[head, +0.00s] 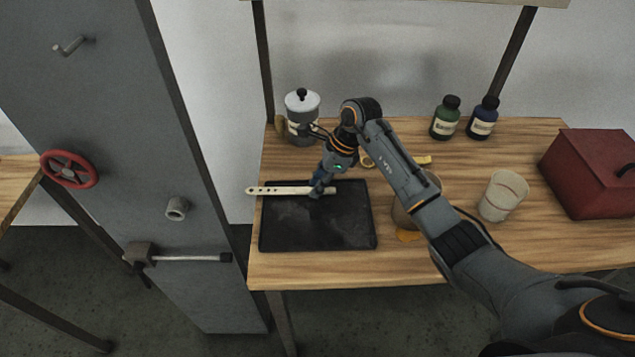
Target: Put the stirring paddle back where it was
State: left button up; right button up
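The stirring paddle (279,190) is a pale flat stick with several holes near its left end. It lies across the upper part of a black tray (280,240), and its holed end sticks out past the tray's left edge. I cannot tell if it rests on the tray or is just above it. My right gripper (317,193) points down at the paddle's right part, with its fingertips at the paddle and hiding a bit of it. The fingers are too small to show whether they are closed on it. My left gripper is out of view.
A grey lidded pot (302,106) stands behind the tray. A brown container (404,217) is partly behind my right arm, with an amber spill (408,236) at its front. A pale cup (502,195), green bottle (445,119), blue bottle (483,118) and red box (592,172) stand right.

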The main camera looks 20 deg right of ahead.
jog(key=shift+o, duration=0.4)
jog(key=shift+r, duration=0.1)
jog(key=shift+r, duration=0.2)
jog(key=shift+r+p, duration=0.35)
jog(key=b+v, duration=0.2)
jog(key=v, duration=0.9)
jog(key=shift+d+r+b, duration=0.2)
jog(key=shift+b, duration=0.15)
jog(key=shift+s, duration=0.2)
